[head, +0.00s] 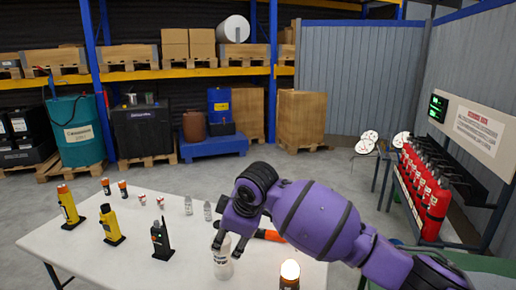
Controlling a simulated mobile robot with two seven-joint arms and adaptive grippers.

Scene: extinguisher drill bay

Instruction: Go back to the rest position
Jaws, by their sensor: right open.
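My right gripper (229,238) has dark fingers on a purple arm that comes in from the right. It is open over the white table (185,275), with its fingertips by the top of a clear white-capped bottle (223,264). I cannot tell whether the fingers touch the bottle. An orange and black flashlight (270,235) lies on the table behind the gripper, partly hidden by it. My left gripper is not in view.
Yellow devices (111,224), a black radio (161,241), small bottles (188,206) and a lit lamp (290,271) stand on the table.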

